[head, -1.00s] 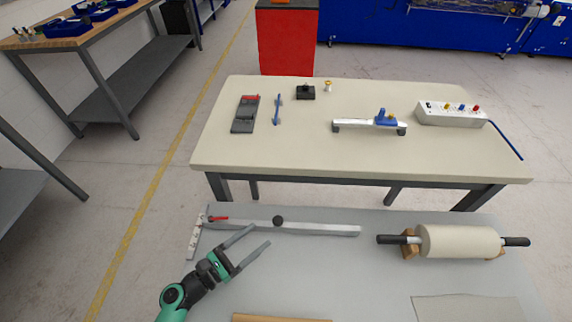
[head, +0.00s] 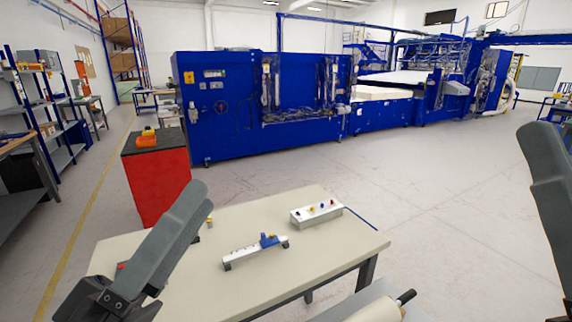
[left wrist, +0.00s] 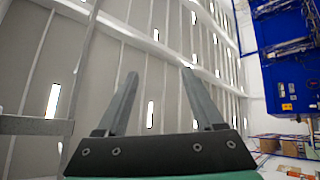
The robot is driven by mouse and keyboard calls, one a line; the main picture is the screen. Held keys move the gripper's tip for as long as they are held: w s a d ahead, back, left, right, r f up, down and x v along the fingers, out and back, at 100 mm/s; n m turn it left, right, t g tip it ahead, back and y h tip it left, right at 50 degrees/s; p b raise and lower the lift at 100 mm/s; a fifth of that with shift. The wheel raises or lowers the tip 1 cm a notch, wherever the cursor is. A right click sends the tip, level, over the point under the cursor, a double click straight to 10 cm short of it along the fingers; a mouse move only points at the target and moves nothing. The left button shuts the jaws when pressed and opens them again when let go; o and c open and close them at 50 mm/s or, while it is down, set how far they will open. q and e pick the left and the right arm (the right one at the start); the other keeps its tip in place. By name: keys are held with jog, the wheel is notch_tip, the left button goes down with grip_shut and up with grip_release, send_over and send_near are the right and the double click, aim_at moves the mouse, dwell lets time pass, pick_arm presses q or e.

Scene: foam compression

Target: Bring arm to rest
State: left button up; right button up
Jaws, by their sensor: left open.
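My left gripper (head: 366,159) looms very close in the head view. One grey finger rises from the lower left and another stands at the right edge, with a wide gap between. In the left wrist view the gripper (left wrist: 159,73) points up at the ceiling, its two fingers apart and nothing between them. The rest of the left arm is out of the head view. My right gripper does not show.
A cream table (head: 330,245) stands ahead, bearing a white bar with a blue block (head: 255,250) and a white box with coloured knobs (head: 316,213). A white roller (head: 375,308) shows at the bottom edge. A red cabinet (head: 157,185) and blue machine (head: 230,110) stand beyond.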

pick_arm(q)
jog(key=s+a+r+m+t+y, duration=0.65)
jog(key=a+r+y, duration=0.25)
jog(key=y, duration=0.3)
notch_tip(320, 180, up, 38)
jog(key=h+p, duration=0.1)
jog(key=p, duration=3.7)
notch_tip(320, 180, down, 50)
jog(key=b, duration=4.9)
jog(key=shift+d+n+b, duration=0.25)
jog(key=shift+n+b, duration=0.1)
jog(key=shift+s+r, duration=0.1)
jog(key=shift+s, duration=0.05)
